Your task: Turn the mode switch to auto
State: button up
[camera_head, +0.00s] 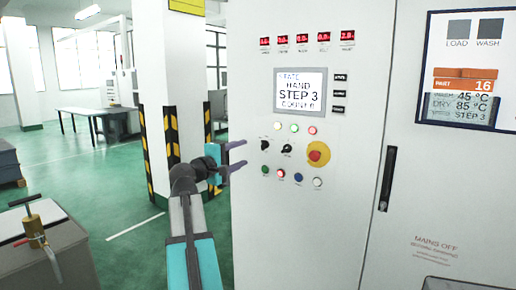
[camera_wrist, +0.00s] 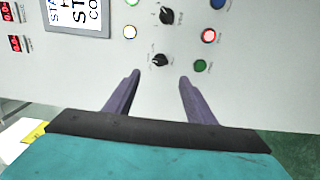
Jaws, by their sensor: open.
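Two black rotary switches are on the white cabinet's panel: a left one (camera_head: 265,145) and a right one (camera_head: 287,149). Their labels are too small to read, so I cannot tell which is the mode switch. My gripper (camera_head: 242,154) is open and empty, just left of the left switch. In the wrist view my gripper's fingers (camera_wrist: 160,76) point at that left switch (camera_wrist: 159,60), which appears just beyond the gap between the tips. The right switch (camera_wrist: 167,15) is farther up there. The panel screen (camera_head: 300,91) reads "HAND", "STEP 3".
Lamps sit above the switches and coloured push buttons, including a green one (camera_head: 265,170), below. A red emergency stop (camera_head: 317,153) on yellow is to the right. A striped pillar (camera_head: 158,100) stands behind my arm. A bench with a brass-coloured tool (camera_head: 35,225) is at lower left.

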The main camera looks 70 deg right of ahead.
aim_at(262, 146)
jog(key=p+x, duration=0.1)
jog(key=x, duration=1)
jog(key=shift+d, duration=0.15)
jog(key=shift+s, duration=0.1)
jog(key=c, duration=1)
